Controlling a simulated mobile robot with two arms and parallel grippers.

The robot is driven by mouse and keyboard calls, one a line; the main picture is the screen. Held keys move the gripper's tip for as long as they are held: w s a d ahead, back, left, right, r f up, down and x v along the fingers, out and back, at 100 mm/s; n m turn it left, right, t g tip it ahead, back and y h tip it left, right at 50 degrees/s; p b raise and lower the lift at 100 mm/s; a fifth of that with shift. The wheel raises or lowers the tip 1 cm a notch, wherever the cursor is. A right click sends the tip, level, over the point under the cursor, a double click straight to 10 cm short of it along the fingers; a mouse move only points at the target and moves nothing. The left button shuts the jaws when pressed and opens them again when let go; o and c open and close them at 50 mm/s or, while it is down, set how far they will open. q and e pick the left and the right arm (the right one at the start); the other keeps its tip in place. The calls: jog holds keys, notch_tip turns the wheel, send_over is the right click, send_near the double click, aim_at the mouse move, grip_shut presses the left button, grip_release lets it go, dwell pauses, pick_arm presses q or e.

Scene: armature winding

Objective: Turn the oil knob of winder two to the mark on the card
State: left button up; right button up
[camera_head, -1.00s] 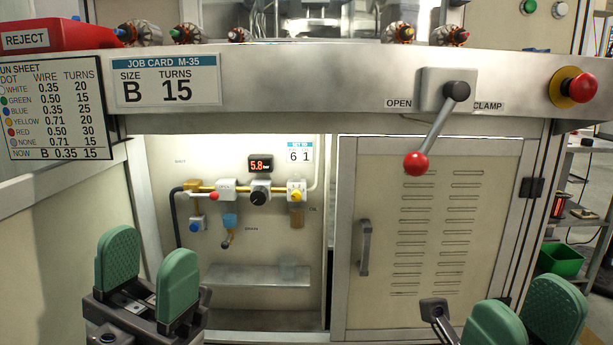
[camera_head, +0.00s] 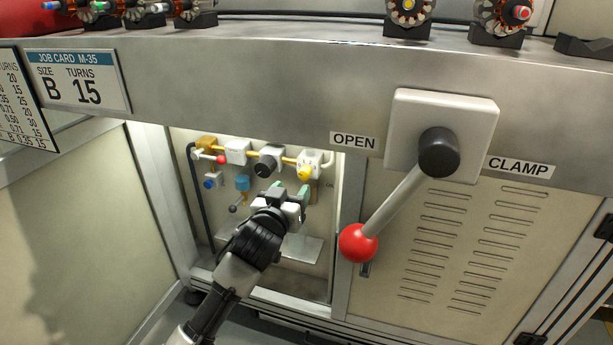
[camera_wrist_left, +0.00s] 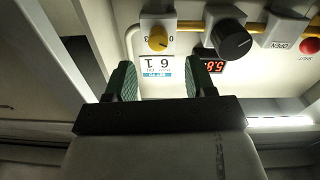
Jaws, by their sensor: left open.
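The yellow oil knob (camera_head: 304,174) sits on a white block at the right end of the brass pipe in the open cabinet. In the left wrist view the yellow knob (camera_wrist_left: 157,40) lies beyond the gap between my fingertips, with scale figures beside it. A white card with a blue band (camera_wrist_left: 165,66), showing "6 1", is near it; the beam hides this card in the head view. My left gripper (camera_head: 292,191) is open and empty, just below the knob. Its two green fingers also show in the left wrist view (camera_wrist_left: 162,80), apart from the knob. My right gripper is out of view.
A black knob (camera_head: 266,167) and a red knob (camera_head: 221,159) are left of the yellow one. A pressure display (camera_wrist_left: 213,66) is near the black knob. The clamp lever with a red ball (camera_head: 358,243) hangs in front, right of my arm. A steel beam (camera_head: 260,75) overhangs the cabinet.

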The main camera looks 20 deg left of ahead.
aim_at(303, 176)
pick_arm(q)
jog(key=w, duration=0.2)
jog(key=w+b, duration=0.1)
jog(key=w, duration=0.1)
jog(key=w+b, duration=0.1)
jog(key=w, duration=0.2)
jog(key=shift+d, duration=0.3)
jog(key=c, duration=0.9)
